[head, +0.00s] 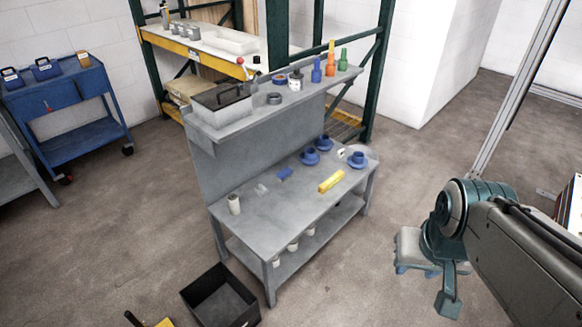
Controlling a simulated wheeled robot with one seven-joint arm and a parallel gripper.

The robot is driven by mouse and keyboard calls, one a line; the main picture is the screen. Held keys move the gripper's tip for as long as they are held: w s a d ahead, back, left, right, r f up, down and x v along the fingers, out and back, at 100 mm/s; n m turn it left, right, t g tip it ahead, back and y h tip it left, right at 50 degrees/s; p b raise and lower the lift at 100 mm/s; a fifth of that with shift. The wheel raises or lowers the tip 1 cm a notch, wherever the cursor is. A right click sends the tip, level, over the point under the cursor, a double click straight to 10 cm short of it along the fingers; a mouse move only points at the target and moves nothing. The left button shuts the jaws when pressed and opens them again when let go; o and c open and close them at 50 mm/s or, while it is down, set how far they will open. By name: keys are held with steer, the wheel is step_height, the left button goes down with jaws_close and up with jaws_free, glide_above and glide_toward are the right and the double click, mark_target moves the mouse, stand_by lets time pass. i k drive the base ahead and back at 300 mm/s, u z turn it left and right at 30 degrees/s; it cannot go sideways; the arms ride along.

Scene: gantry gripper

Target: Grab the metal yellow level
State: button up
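A yellow bar, which looks like the level (331,181), lies on the grey workbench top (290,212), toward its right end. Nothing touches it from above and it is fully in view. My gripper (428,283) is at the lower right, over the floor and to the right of the bench, well apart from the level. It points downward. I cannot make out whether its fingers are apart or closed, and I see nothing held in it.
Blue round parts (310,156) and a small blue block (285,173) lie near the level. A black bin (220,298) stands on the floor. Floor between my gripper and bench is clear.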

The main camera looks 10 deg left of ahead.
mark_target(333, 179)
steer(key=z, duration=0.75)
steer(key=i, duration=3.45)
steer(key=u, duration=3.25)
steer(key=i, duration=0.45)
